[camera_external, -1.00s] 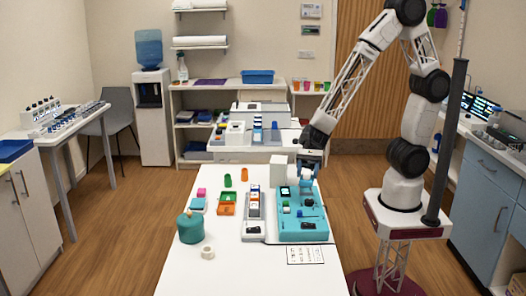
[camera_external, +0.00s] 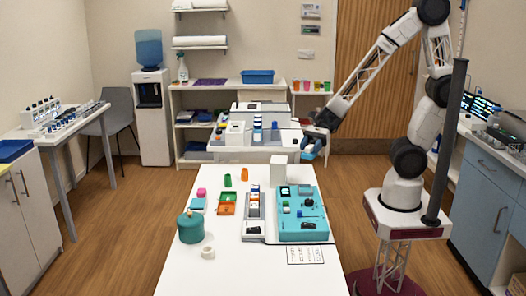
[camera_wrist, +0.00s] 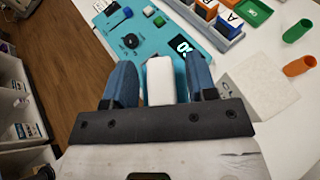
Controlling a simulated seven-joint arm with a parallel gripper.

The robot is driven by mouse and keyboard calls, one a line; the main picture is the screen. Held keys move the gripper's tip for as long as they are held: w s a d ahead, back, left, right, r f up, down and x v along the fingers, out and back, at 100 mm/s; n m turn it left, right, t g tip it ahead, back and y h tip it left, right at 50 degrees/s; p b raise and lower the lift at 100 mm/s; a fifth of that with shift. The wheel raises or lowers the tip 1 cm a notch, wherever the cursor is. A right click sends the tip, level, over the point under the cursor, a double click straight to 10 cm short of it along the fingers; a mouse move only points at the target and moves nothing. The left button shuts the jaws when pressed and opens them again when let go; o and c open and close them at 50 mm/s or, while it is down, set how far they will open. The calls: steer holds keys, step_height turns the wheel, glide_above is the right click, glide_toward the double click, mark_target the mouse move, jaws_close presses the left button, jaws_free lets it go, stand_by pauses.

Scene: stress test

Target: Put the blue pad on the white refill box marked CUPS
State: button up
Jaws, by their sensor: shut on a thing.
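My gripper (camera_external: 313,147) is raised behind and to the right of the white table's far end. In the wrist view, its two blue fingers (camera_wrist: 160,72) are shut on a block with a white face and light-blue edges, which looks like the blue pad (camera_wrist: 160,82). In the outside view the pad (camera_external: 308,157) shows light blue under the fingers. A plain white box (camera_external: 278,166) stands at the table's far end, left of my gripper and apart from it; it seems to be the refill box. Its pale top shows in the wrist view (camera_wrist: 262,84).
A teal device (camera_external: 303,222) with knobs and a small screen stands in front of the white box. A grey rack (camera_external: 254,227) of small boxes is beside it. Orange and green trays, small cups and a teal canister (camera_external: 190,228) lie left. A second white table stands behind.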

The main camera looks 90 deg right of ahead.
steer(key=s+d+r+m+t+h, duration=0.1)
steer(key=s+d+m+t, duration=0.1)
steer(key=s+d, duration=0.2)
steer(key=shift+d+h, duration=0.4)
steer(key=shift+d, duration=1.4)
glide_above(279, 159)
steer(key=shift+f, duration=0.65)
steer(key=shift+f, duration=0.1)
steer(key=shift+f, duration=1.65)
steer(key=shift+f, duration=0.15)
steer(key=o, duration=0.9)
